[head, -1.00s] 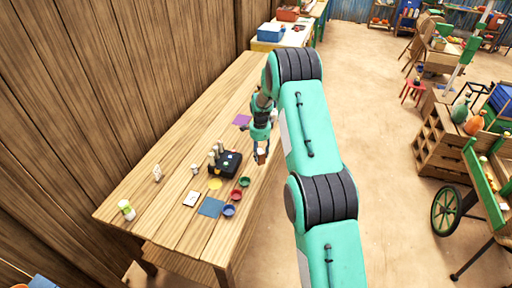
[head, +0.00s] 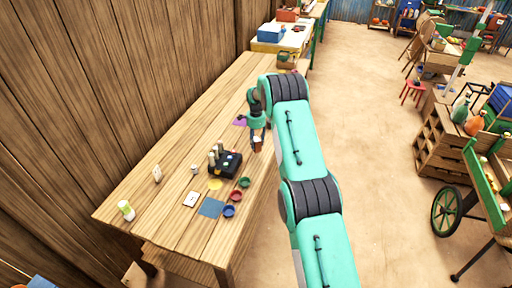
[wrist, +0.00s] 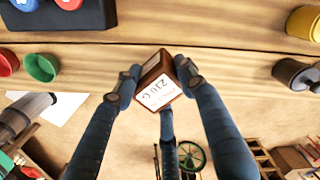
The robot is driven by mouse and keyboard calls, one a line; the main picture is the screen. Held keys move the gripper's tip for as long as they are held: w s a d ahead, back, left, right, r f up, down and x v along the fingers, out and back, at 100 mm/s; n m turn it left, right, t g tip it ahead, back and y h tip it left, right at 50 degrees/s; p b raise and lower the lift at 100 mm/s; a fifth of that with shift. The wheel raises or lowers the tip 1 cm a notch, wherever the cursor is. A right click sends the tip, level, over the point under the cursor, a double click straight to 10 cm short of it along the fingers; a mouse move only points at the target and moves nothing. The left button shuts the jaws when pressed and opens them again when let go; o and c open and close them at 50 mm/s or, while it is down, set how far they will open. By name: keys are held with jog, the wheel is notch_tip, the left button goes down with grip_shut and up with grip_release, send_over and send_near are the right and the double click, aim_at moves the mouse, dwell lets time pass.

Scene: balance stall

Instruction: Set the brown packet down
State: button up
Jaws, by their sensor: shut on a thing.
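The brown packet (wrist: 153,72) is a small block with a white label reading "210 G". In the wrist view it sits between the fingers of my gripper (wrist: 158,78), which is shut on it. In the head view the packet (head: 257,144) shows small below my gripper (head: 257,140), near the right edge of the wooden table (head: 165,220). The wrist view shows the table edge and floor behind it. I cannot tell its exact height above the table.
Green (head: 244,182), red (head: 236,196) and blue (head: 229,211) bowls line the right edge. The far tabletop looks mostly clear.

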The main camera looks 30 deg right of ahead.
aim_at(256, 146)
dwell(0.3)
jog(key=shift+f, duration=1.75)
jog(key=o, duration=1.3)
jog(key=shift+f, duration=0.15)
notch_tip(256, 146, up, 12)
jog(key=shift+r, duration=0.2)
